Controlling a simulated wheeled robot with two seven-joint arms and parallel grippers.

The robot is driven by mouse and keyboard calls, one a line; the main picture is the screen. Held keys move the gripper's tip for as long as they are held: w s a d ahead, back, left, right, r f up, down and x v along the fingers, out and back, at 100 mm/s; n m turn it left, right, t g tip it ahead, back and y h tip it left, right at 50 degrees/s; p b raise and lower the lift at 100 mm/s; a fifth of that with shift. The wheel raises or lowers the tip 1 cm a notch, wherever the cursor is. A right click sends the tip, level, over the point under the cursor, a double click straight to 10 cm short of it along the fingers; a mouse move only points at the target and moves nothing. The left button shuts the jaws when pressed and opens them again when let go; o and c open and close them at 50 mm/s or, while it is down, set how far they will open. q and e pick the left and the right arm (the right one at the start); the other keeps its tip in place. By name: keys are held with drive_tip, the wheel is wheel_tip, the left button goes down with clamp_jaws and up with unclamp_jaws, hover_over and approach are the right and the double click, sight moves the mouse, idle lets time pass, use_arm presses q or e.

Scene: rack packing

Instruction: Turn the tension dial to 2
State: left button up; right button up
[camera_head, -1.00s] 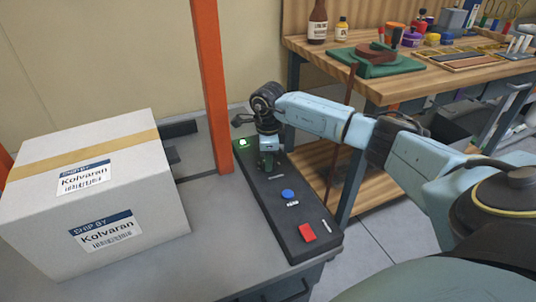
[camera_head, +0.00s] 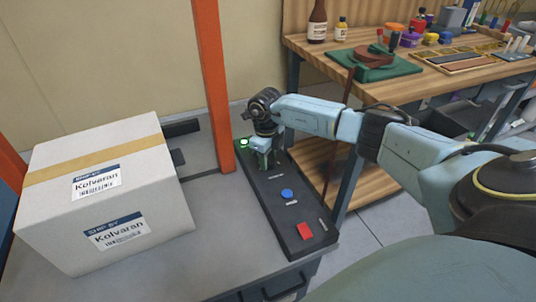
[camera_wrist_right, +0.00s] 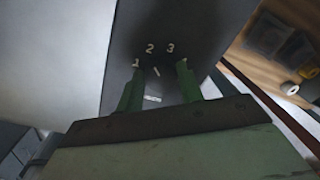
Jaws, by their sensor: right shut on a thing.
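The tension dial (camera_wrist_right: 155,73) is a dark knob with a short white pointer line, set in a black panel (camera_head: 268,196). In the right wrist view, the printed marks 1, 2 and 3 arc above it. The pointer slants up and left, roughly toward the 1 and 2 side; its exact mark is hard to tell. My right gripper (camera_head: 263,163) reaches down to the panel's far end and hides the dial in the head view. Its green fingers (camera_wrist_right: 158,80) stand on either side of the dial, shut on it. My left gripper is out of view.
The panel also bears a lit green lamp (camera_head: 244,142), a blue button (camera_head: 287,194) and a red switch (camera_head: 305,231). A labelled cardboard box (camera_head: 70,215) stands left on the grey table. An orange post (camera_head: 212,90) rises close behind the panel. A wooden workbench (camera_head: 400,85) is at the right.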

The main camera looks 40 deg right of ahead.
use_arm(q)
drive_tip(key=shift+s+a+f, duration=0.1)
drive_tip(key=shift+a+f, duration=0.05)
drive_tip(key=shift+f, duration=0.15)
use_arm(e)
drive_tip(key=o, duration=1)
drive_tip(key=shift+r, duration=0.1)
